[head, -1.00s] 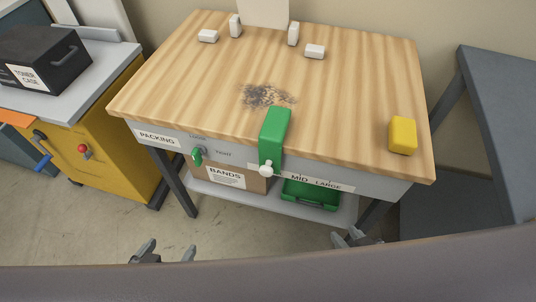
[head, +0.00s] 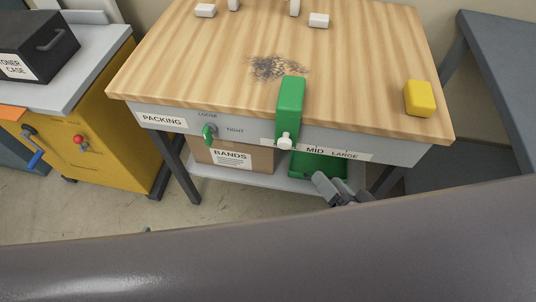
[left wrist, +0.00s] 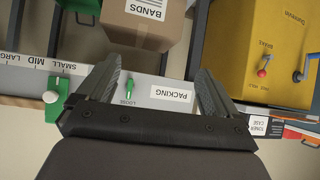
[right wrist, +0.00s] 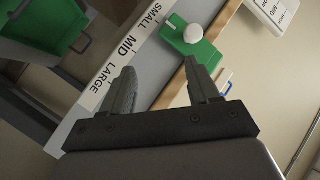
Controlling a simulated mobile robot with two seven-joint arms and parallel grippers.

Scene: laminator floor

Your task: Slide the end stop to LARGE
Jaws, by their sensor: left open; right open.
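The end stop is a green block (head: 290,95) with a white knob (head: 285,143), hung over the table's front edge. It stands left of the MID mark on the scale strip (head: 345,155), near SMALL. The right wrist view shows the green stop (right wrist: 181,35) beyond my fingertips, near the SMALL and MID words. My right gripper (head: 327,186) is open and empty, below and right of the knob, apart from it. My left gripper (left wrist: 157,72) is open and empty, facing the table front near the PACKING label; the head view barely shows it.
A yellow block (head: 419,98) sits at the tabletop's right; white blocks (head: 319,20) lie at the back. A green LOOSE/TIGHT lever (head: 208,134) is left of the stop. The BANDS box (head: 232,158) and a green bin (head: 318,165) are on the lower shelf. A yellow cabinet (head: 105,125) stands left.

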